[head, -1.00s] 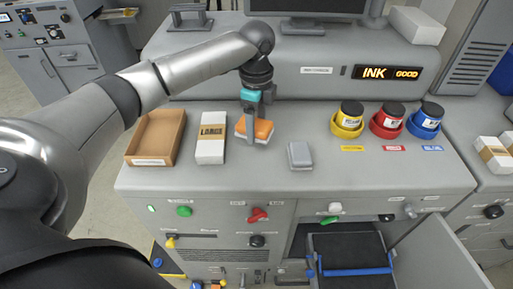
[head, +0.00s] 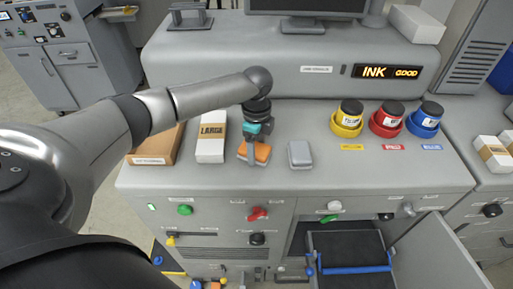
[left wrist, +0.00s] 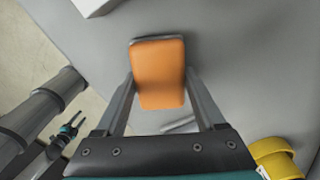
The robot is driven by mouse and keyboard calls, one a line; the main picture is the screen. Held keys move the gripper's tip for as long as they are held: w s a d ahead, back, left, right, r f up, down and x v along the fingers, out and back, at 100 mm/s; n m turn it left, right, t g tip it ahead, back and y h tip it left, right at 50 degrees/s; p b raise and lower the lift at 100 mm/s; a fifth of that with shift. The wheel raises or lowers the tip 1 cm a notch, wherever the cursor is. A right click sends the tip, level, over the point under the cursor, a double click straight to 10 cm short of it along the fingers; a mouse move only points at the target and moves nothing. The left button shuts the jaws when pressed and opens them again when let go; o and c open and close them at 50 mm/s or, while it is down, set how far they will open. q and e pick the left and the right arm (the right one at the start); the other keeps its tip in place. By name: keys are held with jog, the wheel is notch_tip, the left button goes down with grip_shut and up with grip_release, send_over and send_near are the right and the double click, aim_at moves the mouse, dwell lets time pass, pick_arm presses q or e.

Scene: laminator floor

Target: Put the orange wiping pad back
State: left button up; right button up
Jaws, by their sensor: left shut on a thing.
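The orange wiping pad (head: 262,153) has a rounded orange top and a thin grey edge. My left gripper (head: 251,158) is shut on it, with one finger in front of the pad in the head view. In the left wrist view the orange pad (left wrist: 158,75) sits between the two fingers (left wrist: 160,90). It is over the grey machine top, left of a grey pad (head: 300,154); I cannot tell whether it touches the surface.
A white box marked LARGE (head: 211,142) and a brown tray (head: 150,161) stand to the left. Yellow, red and blue ink pots (head: 387,118) stand to the right. A drawer (head: 350,250) is open below the front edge. The top right of the grey pad is clear.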

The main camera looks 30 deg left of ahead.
aim_at(257, 148)
pick_arm(q)
jog(key=o, duration=1.4)
jog(key=shift+f, duration=0.1)
notch_tip(257, 148, up, 12)
jog(key=shift+r+b, duration=0.2)
jog(key=shift+b, duration=0.3)
